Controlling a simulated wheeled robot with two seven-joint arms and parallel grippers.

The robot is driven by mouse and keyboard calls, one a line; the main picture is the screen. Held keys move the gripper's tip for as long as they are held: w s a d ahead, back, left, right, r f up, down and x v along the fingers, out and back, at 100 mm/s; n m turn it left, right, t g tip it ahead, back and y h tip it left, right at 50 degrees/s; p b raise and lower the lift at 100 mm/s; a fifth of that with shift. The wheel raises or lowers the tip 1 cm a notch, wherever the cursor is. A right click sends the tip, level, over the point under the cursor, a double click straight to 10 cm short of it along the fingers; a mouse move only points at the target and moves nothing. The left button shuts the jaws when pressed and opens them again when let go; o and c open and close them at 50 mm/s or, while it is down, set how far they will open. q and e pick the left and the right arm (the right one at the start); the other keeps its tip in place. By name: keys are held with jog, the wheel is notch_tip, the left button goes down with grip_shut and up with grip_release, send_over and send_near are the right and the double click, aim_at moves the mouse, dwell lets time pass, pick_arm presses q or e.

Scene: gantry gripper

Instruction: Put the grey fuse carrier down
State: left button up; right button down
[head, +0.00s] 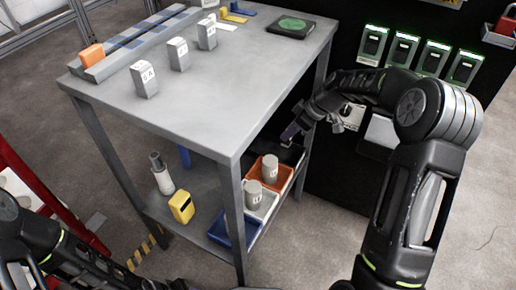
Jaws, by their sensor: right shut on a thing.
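My right gripper (300,127) is shut on the grey fuse carrier (290,132), which shows as a small dark, bluish-grey piece at the fingertips. The gripper is beside the right side of the grey table (200,110), below its top and above the lower-shelf bins. The carrier appears apart from the bins, and its far side is hidden. Two grey cylinders (270,168) (253,194) marked with letters stand in the orange bin (284,184) and the white bin (268,207). My left arm shows at the lower left, but its gripper is out of view.
A blue bin (232,236), a yellow box (181,207) and a white bottle (162,178) are on the lower shelf. The front table top is clear.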

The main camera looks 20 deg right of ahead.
aim_at(290, 143)
jog(key=shift+w+d+f, duration=0.15)
jog(key=shift+d+f, duration=0.05)
jog(key=shift+f, duration=0.15)
notch_tip(290, 143, down, 5)
jog(key=shift+b, duration=0.9)
jog(key=shift+f+b, duration=1)
jog(key=shift+f, duration=1.45)
